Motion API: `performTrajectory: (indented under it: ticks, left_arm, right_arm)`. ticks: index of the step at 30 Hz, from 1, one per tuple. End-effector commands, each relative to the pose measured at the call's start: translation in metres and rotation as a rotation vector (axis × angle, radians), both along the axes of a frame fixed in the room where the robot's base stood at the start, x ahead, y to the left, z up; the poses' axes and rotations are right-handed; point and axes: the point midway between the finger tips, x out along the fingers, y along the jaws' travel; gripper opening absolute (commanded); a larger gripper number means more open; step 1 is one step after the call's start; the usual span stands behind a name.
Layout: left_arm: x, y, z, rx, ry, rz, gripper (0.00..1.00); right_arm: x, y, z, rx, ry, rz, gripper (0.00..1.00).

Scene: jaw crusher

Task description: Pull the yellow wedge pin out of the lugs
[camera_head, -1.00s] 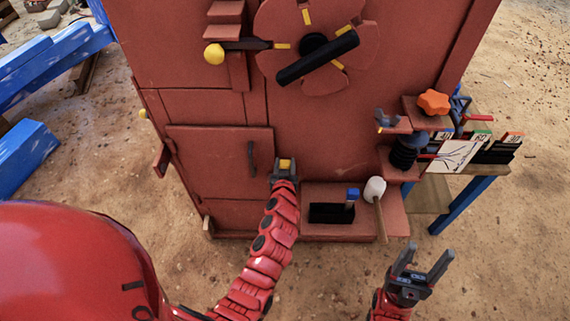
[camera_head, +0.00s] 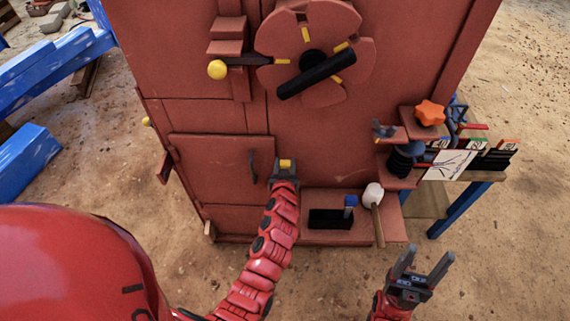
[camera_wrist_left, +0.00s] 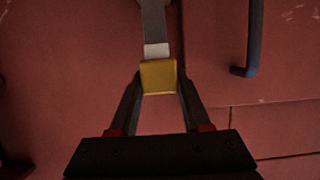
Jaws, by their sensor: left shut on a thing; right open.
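My left gripper (camera_head: 285,165) is shut on a yellow block (camera_head: 286,163), which I take to be the head of the yellow wedge pin, in front of the red machine. In the left wrist view the yellow block (camera_wrist_left: 158,77) sits between the two dark fingertips (camera_wrist_left: 158,85). A grey shank with a pale band (camera_wrist_left: 155,30) runs up from it out of the frame. Its far end is hidden, and I see no lugs around it. My right gripper (camera_head: 420,268) is open and empty, low at the right, apart from the machine.
The machine door has a dark handle (camera_head: 252,166) left of my left gripper. Above are a wheel with a black bar (camera_head: 316,75) and a yellow ball knob (camera_head: 217,69). A mallet (camera_head: 373,195) and black tray (camera_head: 330,219) rest on the lower ledge. Sandy ground lies in front.

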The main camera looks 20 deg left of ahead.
Motion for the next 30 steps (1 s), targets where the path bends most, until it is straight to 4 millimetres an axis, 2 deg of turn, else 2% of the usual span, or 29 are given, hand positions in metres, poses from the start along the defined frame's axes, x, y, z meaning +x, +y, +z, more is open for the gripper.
performTrajectory:
  ticks: [30]
  left_arm:
    - [0.001,-0.001,0.044,0.001,-0.004,-0.002,0.00]
  right_arm:
    - [0.000,0.000,0.030,0.000,0.000,0.000,0.62]
